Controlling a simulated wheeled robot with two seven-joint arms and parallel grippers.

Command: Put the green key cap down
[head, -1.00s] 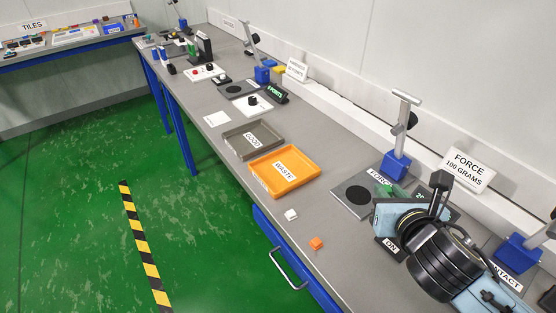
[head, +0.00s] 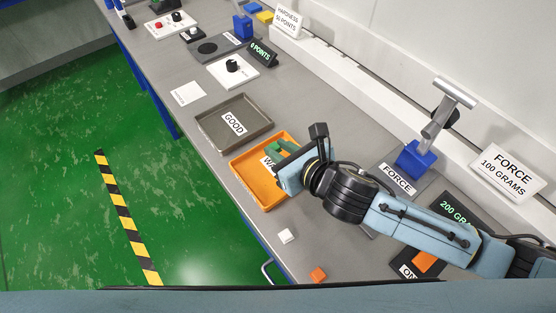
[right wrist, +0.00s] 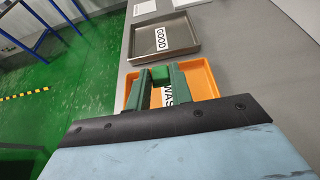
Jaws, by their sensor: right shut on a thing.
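My right gripper (head: 277,147) reaches over the orange WASTE tray (head: 245,169), its fingers pointing away from me. In the right wrist view its two dark green fingers are shut on a small bright green key cap (right wrist: 160,74). The cap is over the tray (right wrist: 130,85); I cannot tell how high above the floor of the tray it is. In the head view the cap is hard to tell from the green fingers, and the gripper and arm cover much of the tray. My left gripper is not in view.
The grey GOOD tray (head: 205,123) lies just beyond the orange one and is empty. A white cap (head: 287,236) and an orange cap (head: 318,274) lie near the front edge.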

